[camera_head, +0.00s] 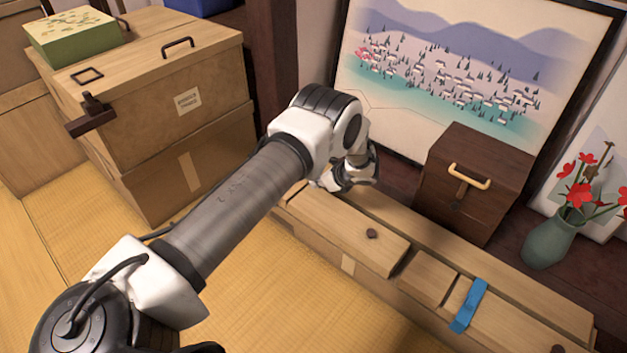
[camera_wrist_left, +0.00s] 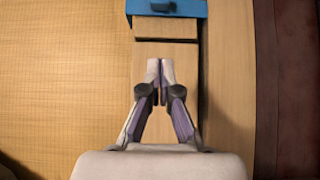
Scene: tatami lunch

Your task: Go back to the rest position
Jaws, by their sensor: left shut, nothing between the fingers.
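My left arm reaches in from the lower left in the head view. Its wrist and gripper (camera_head: 345,178) are partly hidden behind the forearm's end, over the left part of a long low wooden box (camera_head: 365,240). In the left wrist view the left gripper (camera_wrist_left: 160,68) is shut, with its fingertips together and nothing between them. It is over the pale lid of the low box (camera_wrist_left: 225,100). I cannot tell how far above the lid the tips are. My right gripper is not in view.
A blue strap (camera_head: 468,305) lies across the low box's right part; a dark box with a handle (camera_head: 472,183), a vase of red flowers (camera_head: 553,238) and a landscape painting (camera_head: 440,75) stand behind. Wooden boxes (camera_head: 190,140) stand left. Tatami (camera_head: 265,290) in front is clear.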

